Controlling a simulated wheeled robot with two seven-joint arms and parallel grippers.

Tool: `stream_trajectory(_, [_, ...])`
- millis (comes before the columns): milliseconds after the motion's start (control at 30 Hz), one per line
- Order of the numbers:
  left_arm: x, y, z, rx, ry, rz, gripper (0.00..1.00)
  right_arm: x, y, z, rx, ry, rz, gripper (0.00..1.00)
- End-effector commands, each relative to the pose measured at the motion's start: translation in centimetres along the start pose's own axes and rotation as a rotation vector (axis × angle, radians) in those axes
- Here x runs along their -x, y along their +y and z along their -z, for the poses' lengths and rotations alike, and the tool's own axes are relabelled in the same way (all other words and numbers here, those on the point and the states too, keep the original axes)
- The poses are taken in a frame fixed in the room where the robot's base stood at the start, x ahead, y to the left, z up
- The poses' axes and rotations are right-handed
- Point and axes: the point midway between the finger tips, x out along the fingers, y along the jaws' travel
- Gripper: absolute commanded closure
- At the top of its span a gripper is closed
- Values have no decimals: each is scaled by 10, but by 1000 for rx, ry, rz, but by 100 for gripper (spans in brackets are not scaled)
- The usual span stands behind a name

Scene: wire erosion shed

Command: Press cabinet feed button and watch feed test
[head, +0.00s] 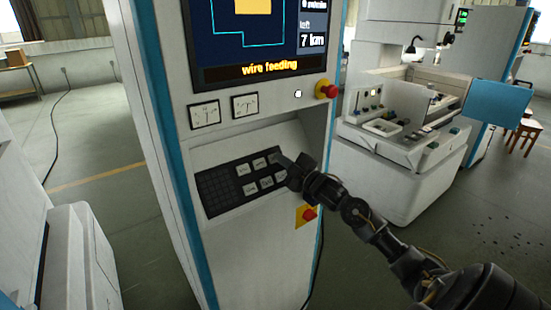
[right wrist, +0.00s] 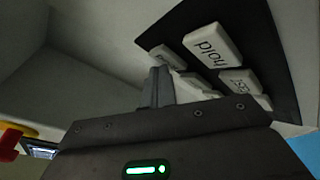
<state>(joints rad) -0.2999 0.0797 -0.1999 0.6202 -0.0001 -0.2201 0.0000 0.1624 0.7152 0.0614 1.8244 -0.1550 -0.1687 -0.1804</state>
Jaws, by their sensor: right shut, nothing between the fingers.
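The control cabinet (head: 255,260) stands in the middle of the head view. Its screen (head: 262,30) reads "wire feeding" in yellow along the bottom. A black button panel (head: 215,190) with several pale keys sits on the sloped face below. My right gripper (head: 284,160) is shut and empty, with its tips at the panel's upper right keys. In the right wrist view, the fingers (right wrist: 160,82) are beside a key labelled "hold" (right wrist: 212,45) and partly cover another key. I cannot tell whether they touch it. The feed button's label is not readable. My left gripper is out of view.
Two gauges (head: 205,114) and a red knob (head: 327,89) on yellow sit above the panel. Another red knob (head: 309,214) is below it, close to my right arm. A white machine (head: 405,150) stands to the right. Open floor (head: 95,165) lies to the left.

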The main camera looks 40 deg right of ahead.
Motion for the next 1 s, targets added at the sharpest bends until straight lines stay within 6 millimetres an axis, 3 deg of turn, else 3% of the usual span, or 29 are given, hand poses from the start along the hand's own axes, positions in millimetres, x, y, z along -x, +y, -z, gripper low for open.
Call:
stream_trajectory(233, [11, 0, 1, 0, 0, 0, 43, 8, 7, 7, 0, 0, 1, 100])
stream_trajectory(633, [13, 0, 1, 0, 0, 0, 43, 11, 8, 8, 0, -1, 1, 100])
stream_trajectory(1000, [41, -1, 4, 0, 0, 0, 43, 34, 27, 27, 1, -1, 2, 100])
